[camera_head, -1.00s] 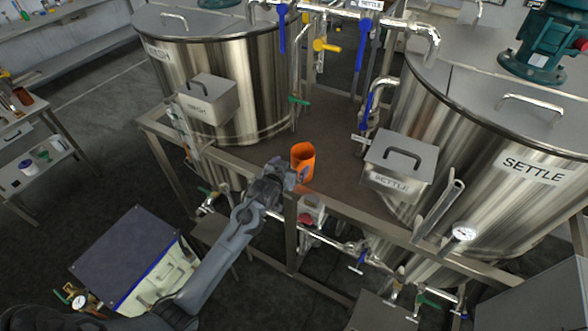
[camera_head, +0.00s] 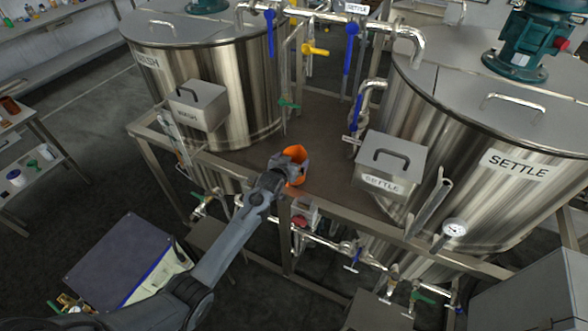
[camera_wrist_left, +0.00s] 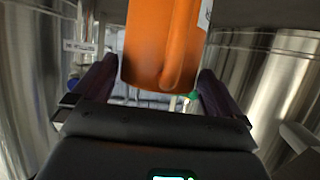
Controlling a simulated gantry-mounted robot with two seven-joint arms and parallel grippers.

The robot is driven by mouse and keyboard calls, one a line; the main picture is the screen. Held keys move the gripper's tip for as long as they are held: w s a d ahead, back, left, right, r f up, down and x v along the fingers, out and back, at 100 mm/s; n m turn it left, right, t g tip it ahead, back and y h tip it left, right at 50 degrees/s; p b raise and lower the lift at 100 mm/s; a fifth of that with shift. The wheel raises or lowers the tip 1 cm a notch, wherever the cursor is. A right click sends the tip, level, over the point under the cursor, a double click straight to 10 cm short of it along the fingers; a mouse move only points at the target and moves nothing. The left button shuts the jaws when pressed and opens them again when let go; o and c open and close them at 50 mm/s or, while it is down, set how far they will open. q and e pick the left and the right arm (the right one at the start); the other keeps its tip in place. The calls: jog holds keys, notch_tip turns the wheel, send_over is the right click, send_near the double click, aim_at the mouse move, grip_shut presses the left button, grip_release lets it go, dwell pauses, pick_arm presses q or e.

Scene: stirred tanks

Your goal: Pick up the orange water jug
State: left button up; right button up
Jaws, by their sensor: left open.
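The orange water jug (camera_head: 297,166) stands on the platform between the two steel tanks. In the head view my left gripper (camera_head: 289,158) is in front of it and hides much of it. In the left wrist view the jug (camera_wrist_left: 163,45) fills the upper middle, between the two dark fingers of the gripper (camera_wrist_left: 152,88). The fingers are apart, with the jug's near end between or just beyond their tips. A gap shows beside the left finger; contact on the right side is hard to judge. My right gripper is not in view.
The platform (camera_head: 325,125) has bare room behind the jug. A left tank (camera_head: 215,85) with a grey box (camera_head: 198,106) and a SETTLE tank (camera_head: 480,130) with another box (camera_head: 391,163) flank it. Pipes with blue valve handles (camera_head: 270,35) stand behind.

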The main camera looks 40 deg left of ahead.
pick_arm(q)
jog(key=shift+w+a+f, duration=0.1)
jog(key=shift+w+f, duration=0.1)
jog(key=shift+w, duration=0.25)
jog(key=c, duration=1.1)
jog(key=shift+c, duration=0.3)
jog(key=shift+r, duration=0.1)
